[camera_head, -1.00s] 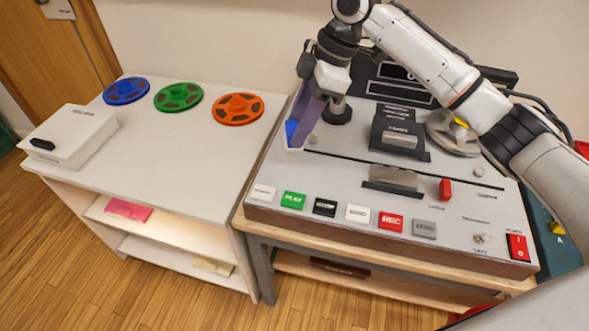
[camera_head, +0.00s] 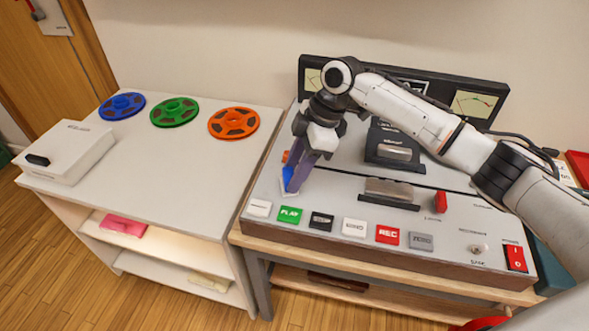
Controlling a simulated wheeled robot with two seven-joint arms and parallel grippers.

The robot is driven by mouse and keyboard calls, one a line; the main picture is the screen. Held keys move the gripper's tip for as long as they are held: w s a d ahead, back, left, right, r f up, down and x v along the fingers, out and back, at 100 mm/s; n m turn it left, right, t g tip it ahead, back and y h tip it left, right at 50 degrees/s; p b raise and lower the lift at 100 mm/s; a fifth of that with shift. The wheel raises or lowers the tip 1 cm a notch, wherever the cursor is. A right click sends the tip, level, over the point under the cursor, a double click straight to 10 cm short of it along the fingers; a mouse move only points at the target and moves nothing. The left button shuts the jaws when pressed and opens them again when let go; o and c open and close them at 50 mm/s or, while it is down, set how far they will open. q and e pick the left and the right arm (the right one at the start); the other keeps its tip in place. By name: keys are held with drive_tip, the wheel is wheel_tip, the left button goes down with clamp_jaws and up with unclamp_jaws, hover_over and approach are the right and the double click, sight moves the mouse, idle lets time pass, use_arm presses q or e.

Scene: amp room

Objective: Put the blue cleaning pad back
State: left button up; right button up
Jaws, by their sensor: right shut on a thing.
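A blue pad (camera_head: 289,181) sits between the fingertips of my right gripper (camera_head: 295,184). The gripper comes down from above with purple-looking fingers and is shut on it. The pad is small and partly hidden by the fingers. A whitish piece shows at its lower edge, near the left side of the tape machine's sloped top (camera_head: 270,192). I cannot tell whether the pad touches the machine. A small orange patch shows behind the fingers; I cannot tell what it is. My left gripper is not in view.
Blue (camera_head: 121,106), green (camera_head: 174,111) and orange (camera_head: 233,122) reels lie on the white side table (camera_head: 150,165), with a white box (camera_head: 66,151) at its left. A pink item (camera_head: 124,227) lies on its shelf. Labelled buttons line the machine's front. The table's middle is clear.

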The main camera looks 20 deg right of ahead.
drive_tip(key=o, duration=1.4)
drive_tip(key=v, duration=1.2)
drive_tip(key=shift+r, duration=0.1)
